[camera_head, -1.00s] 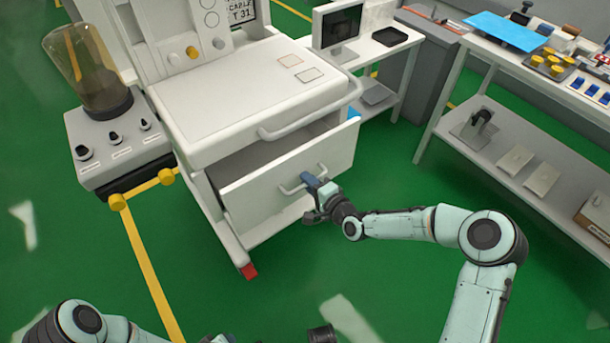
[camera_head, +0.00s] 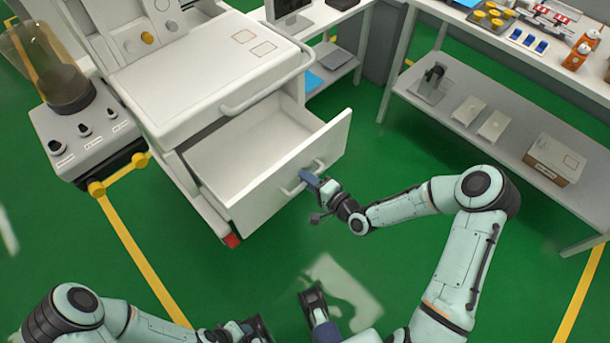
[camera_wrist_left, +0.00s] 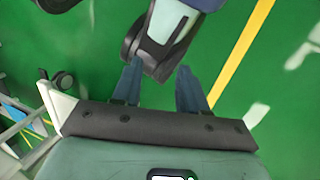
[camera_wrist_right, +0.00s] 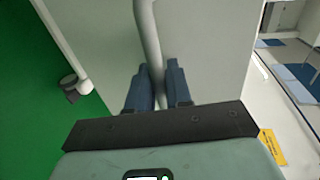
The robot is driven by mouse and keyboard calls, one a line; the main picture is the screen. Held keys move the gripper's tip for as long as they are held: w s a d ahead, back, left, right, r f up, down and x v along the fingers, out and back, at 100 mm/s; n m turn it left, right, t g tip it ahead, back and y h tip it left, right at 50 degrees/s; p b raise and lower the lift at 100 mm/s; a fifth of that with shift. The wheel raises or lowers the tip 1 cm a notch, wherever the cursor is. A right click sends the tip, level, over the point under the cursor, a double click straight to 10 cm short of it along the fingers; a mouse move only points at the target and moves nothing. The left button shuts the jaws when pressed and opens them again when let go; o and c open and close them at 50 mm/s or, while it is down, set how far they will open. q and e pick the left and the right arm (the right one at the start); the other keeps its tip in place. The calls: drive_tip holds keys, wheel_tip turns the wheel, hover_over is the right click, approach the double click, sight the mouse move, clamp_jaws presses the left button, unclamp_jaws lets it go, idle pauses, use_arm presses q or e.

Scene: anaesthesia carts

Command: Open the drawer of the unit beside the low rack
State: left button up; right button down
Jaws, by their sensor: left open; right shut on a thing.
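The white unit (camera_head: 205,75) stands at the left of the head view, with its drawer (camera_head: 290,185) pulled well out. The inside of the drawer shows and looks empty. My right gripper (camera_head: 312,182) is shut on the bar handle (camera_head: 290,191) on the drawer front. In the right wrist view the handle (camera_wrist_right: 148,40) runs down between the two blue fingers (camera_wrist_right: 158,85). My left gripper (camera_wrist_left: 160,88) is open and empty over the green floor, low in the head view. The low rack, a white two-level table (camera_head: 450,130), stands to the right of the unit.
A machine with a tinted cylinder (camera_head: 60,80) and knobs is on the unit's left side. The rack's lower shelf holds a box (camera_head: 553,158) and small white blocks. Green floor is free in front of the drawer and rack.

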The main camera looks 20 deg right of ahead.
drive_tip(key=c, duration=1.2)
unclamp_jaws()
drive_tip(key=shift+c, duration=0.2)
use_arm(q)
drive_tip(key=s+r+p, duration=0.1)
drive_tip(key=s+d+r+g+p, duration=0.1)
drive_tip(key=shift+s+r+p, duration=0.25)
drive_tip(key=shift+r+p, duration=0.1)
drive_tip(key=shift+r, duration=0.05)
use_arm(e)
drive_tip(key=v, duration=1.3)
drive_tip(key=shift+s, duration=0.2)
